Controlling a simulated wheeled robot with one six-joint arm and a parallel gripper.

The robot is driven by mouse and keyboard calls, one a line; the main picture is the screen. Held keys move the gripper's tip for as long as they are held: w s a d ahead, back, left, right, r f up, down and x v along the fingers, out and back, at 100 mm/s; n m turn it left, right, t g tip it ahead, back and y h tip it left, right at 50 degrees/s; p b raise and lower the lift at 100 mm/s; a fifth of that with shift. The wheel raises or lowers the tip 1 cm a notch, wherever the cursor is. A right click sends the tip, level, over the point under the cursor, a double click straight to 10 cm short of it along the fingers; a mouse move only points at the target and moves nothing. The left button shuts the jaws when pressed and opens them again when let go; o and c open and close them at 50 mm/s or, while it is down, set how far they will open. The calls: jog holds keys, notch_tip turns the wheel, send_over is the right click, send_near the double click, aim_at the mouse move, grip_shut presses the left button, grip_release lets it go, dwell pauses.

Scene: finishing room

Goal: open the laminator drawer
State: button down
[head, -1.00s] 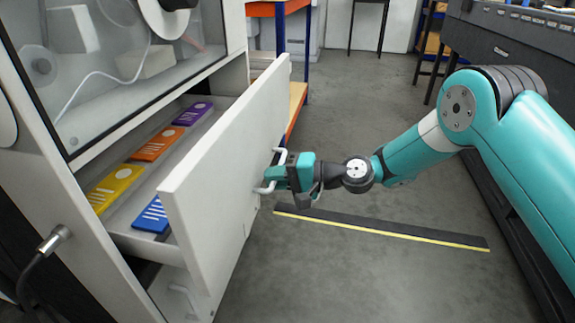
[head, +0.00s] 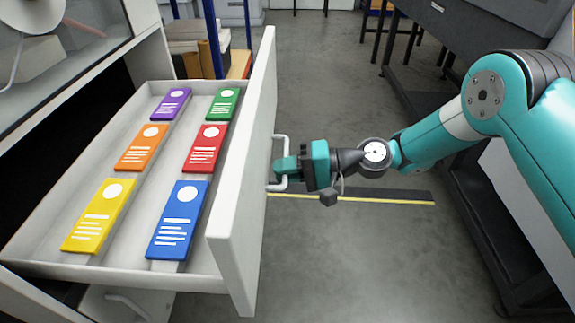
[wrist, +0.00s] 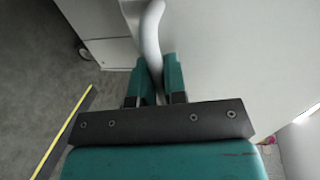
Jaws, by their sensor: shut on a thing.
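The white laminator drawer (head: 257,180) stands pulled well out of the cabinet in the head view. Its interior shows two columns of coloured packs: purple, orange and yellow at left, green, red and blue at right. My gripper (head: 285,170) is shut on the white drawer handle (head: 281,140) on the front panel's outer face. In the wrist view the handle bar (wrist: 152,40) runs between the two teal fingers (wrist: 159,82). The fingertips are partly hidden behind the handle in the head view.
A lower handle (head: 127,305) shows under the drawer. A black strip with a yellow edge (head: 370,197) lies on the floor beyond my gripper. A dark bench (head: 455,60) stands at the right. Grey floor (head: 345,270) is clear in front of the drawer.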

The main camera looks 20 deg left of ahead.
dwell(0.3)
jog(key=c, duration=1.2)
grip_release()
jog(key=p+v, duration=0.3)
jog(key=v, duration=1.4)
jog(key=shift+d, duration=0.25)
